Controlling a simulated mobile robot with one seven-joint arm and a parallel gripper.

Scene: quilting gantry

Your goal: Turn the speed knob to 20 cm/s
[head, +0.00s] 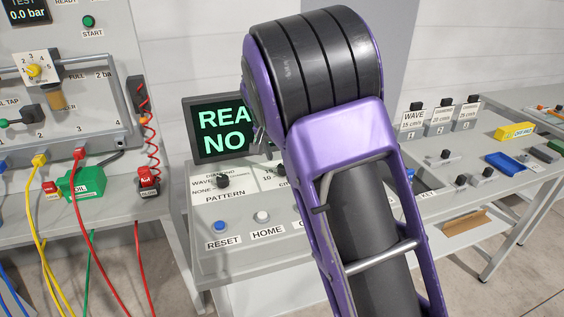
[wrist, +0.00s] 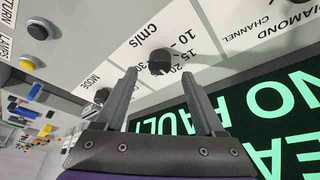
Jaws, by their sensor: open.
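The speed knob (wrist: 160,62) is a small dark knob on the white panel in the wrist view. Its scale, marked cm/s, shows 10, 15 and 20 and a partly covered 30. I cannot make out which mark the knob points to. My gripper (wrist: 161,77) is open and empty. Its two fingertips lie either side of the knob in the picture, and the knob appears just beyond them; I see no contact. In the head view my purple arm hides the speed knob and most of the gripper; only part of the scale label (head: 269,176) shows.
The pattern knob (head: 223,181) is left of the speed scale, above the blue reset button (head: 220,227) and white home button (head: 262,217). The mode knob (wrist: 102,95) is beside the left finger. The status display (wrist: 270,115) stands close to the right finger.

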